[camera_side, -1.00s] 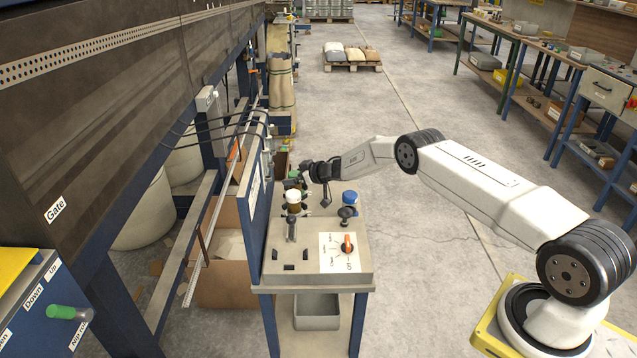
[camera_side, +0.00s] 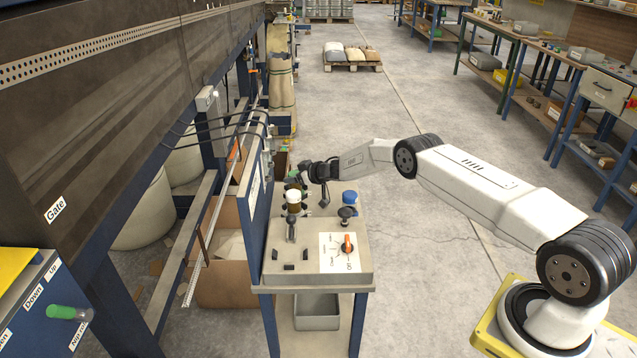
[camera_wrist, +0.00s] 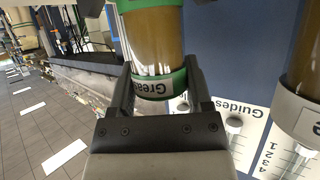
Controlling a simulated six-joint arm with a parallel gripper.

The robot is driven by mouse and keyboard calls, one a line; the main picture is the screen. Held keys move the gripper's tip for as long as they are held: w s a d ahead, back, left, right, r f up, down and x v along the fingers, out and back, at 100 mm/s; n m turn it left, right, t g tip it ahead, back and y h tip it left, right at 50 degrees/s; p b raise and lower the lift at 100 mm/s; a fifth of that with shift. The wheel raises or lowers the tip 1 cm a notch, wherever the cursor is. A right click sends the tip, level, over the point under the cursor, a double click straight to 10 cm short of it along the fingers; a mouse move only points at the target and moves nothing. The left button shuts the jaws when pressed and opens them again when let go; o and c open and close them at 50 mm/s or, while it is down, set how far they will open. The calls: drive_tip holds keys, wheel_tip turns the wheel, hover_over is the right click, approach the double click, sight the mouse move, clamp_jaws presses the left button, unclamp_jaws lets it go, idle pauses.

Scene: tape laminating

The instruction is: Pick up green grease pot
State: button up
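In the side view, my gripper (camera_side: 308,172) is at the far left corner of the control table, and the pot is small and partly hidden there. I cannot tell whether its base is clear of its seat.
A white-banded pot (camera_wrist: 302,95) stands to the right in the wrist view.

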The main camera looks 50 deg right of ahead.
sight(295, 173)
clamp_jaws()
drive_tip(key=shift+r, duration=0.1)
drive_tip(key=shift+r, duration=1.4)
drive_tip(key=shift+s+a+r, duration=0.15)
drive_tip(key=shift+s+r, duration=0.65)
drive_tip(key=shift+r, duration=0.3)
drive_tip(key=s+a+r, duration=0.2)
drive_tip(key=s+r, duration=0.5)
drive_tip(key=s, duration=0.5)
drive_tip(key=shift+a+r, duration=0.15)
drive_tip(key=shift+r, duration=0.25)
